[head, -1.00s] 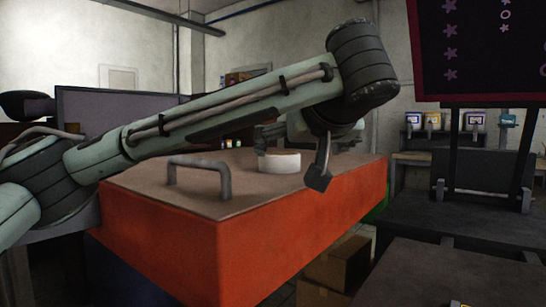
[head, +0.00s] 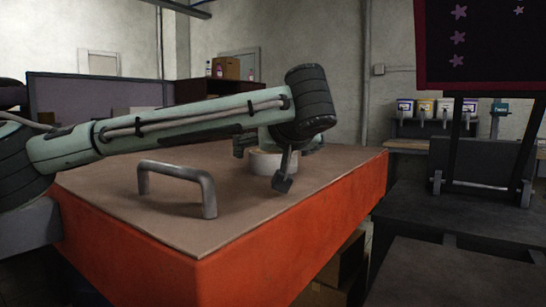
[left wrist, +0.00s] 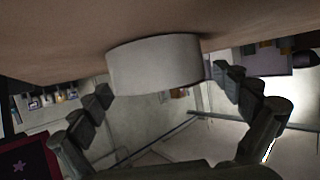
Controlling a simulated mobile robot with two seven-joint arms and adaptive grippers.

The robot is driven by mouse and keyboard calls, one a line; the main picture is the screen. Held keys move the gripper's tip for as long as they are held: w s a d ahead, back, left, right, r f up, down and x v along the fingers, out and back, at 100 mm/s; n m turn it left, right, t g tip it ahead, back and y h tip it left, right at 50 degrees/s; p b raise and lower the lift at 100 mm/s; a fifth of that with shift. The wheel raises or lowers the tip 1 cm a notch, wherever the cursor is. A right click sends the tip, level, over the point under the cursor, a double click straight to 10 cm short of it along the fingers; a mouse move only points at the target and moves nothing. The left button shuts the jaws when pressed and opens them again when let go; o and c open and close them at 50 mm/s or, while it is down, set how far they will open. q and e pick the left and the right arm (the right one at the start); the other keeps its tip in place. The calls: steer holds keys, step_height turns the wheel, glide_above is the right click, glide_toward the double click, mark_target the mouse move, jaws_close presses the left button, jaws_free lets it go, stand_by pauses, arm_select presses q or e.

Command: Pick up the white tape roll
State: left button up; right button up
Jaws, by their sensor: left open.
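The white tape roll (head: 262,163) lies flat on the brown top of the orange cabinet (head: 300,240), behind the metal handle. It also shows large in the left wrist view (left wrist: 155,65), on the surface and between the two fingers. My left gripper (head: 262,168) is at the roll, its fingers partly hidden by my arm and the roll. In the left wrist view my left gripper (left wrist: 165,82) is open, with one finger to each side of the roll. I cannot tell whether the fingers touch it. My right gripper is not in view.
A grey handle (head: 180,178) stands up from the cabinet top in front of the roll. A dark screen (head: 475,45) on a stand is at the right. Shelves with colored containers (head: 425,108) are at the back. The near cabinet top is otherwise clear.

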arm_select(q)
steer(key=shift+w, duration=0.2)
steer(key=c, duration=1.2)
